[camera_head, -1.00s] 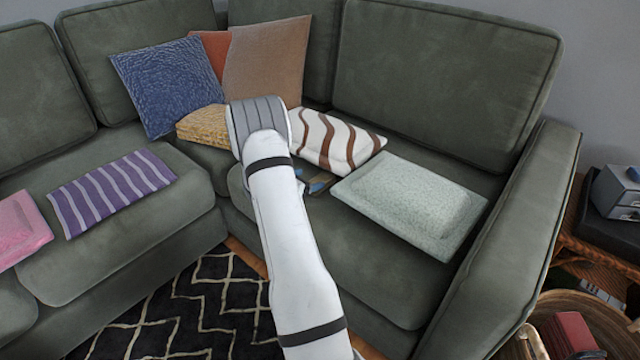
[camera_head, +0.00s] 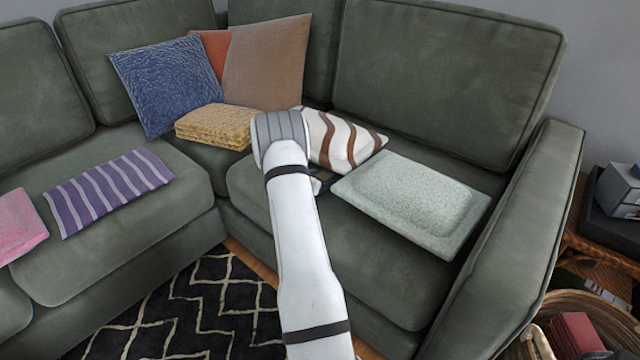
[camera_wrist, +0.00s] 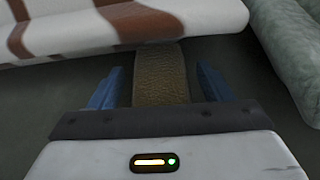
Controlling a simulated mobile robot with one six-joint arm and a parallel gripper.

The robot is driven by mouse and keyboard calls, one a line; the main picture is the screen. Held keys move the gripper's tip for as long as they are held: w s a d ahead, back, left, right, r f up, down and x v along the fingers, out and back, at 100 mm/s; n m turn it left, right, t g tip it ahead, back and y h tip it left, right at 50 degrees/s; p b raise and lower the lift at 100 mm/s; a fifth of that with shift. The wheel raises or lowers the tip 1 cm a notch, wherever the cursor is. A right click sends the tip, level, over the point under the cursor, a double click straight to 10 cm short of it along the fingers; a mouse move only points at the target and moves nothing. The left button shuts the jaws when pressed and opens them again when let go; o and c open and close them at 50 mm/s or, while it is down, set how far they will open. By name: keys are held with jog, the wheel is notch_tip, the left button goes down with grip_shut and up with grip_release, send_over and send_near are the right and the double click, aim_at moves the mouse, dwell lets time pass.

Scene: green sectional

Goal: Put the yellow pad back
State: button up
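A yellow, folded-looking textured pad (camera_head: 215,126) lies on the sofa's corner seat, in front of the blue cushion. In the wrist view, a narrow tan-yellow textured piece (camera_wrist: 160,75) lies between my fingers, its far end meeting the brown-and-white striped cushion (camera_wrist: 120,25). I cannot tell whether it is the task's pad. My gripper (camera_wrist: 158,85) is open, with blue fingers on either side of this piece and gaps showing to both. In the head view my arm hides most of the gripper, which is low over the right seat, by the striped cushion (camera_head: 340,140).
A pale green pad (camera_head: 415,203) lies right of my gripper. Blue (camera_head: 168,85) and tan (camera_head: 268,62) cushions lean at the corner. Purple striped (camera_head: 108,190) and pink (camera_head: 18,225) pads lie on the left seat. The right seat's front part is clear.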

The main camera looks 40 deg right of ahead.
jog(key=c, duration=0.9)
jog(key=shift+r, duration=0.1)
